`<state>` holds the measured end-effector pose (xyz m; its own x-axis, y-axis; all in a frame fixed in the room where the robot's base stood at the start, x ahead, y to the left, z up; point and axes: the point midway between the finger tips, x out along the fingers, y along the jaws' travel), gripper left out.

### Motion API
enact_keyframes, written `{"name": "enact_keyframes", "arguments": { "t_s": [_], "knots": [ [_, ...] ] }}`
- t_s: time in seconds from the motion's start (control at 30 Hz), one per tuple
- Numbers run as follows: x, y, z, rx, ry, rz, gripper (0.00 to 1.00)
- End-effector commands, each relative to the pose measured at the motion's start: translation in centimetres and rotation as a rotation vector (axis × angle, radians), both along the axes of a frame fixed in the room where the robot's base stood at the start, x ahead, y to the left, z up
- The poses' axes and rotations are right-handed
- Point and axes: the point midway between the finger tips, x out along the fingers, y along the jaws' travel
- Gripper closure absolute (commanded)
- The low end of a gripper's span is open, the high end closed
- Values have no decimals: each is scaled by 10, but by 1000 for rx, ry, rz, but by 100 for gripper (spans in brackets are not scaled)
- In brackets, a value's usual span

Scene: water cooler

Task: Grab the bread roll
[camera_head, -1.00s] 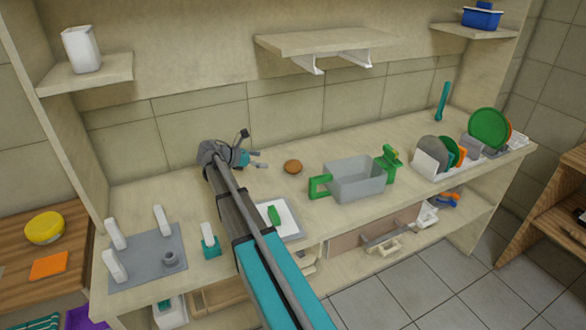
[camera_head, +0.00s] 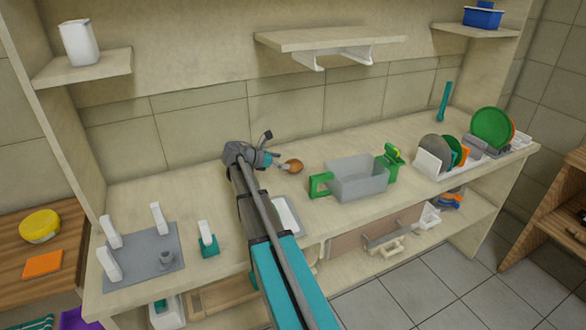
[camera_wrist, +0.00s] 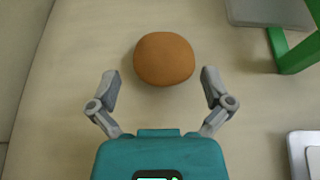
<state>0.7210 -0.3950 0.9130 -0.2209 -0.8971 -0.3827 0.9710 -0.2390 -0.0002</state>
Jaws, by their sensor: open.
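The bread roll (camera_head: 294,166) is a small round brown bun lying on the counter, left of the grey pot. In the wrist view the bread roll (camera_wrist: 164,59) sits just ahead of my gripper (camera_wrist: 158,76), centred between the two fingers and slightly beyond their tips. My gripper (camera_head: 281,164) is open, with a finger on each side and a clear gap to the roll. In the head view its fingertips are close to the roll's left side and partly overlap it.
A grey pot (camera_head: 357,178) with green handles stands right of the roll. A white board (camera_head: 287,215) lies in front, partly hidden by my arm. A wall shelf (camera_head: 325,43) hangs above. A dish rack (camera_head: 431,163) stands further right.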

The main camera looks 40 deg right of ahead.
Motion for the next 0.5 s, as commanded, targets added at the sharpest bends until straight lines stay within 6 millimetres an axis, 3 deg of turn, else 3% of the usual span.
{"name": "enact_keyframes", "arguments": {
  "t_s": [0.27,0.5],
  "knots": [
    [-2,-6,-4,0,-1,-1,0],
    [-10,-28,-15,0,0,-3,0]
  ]
}}
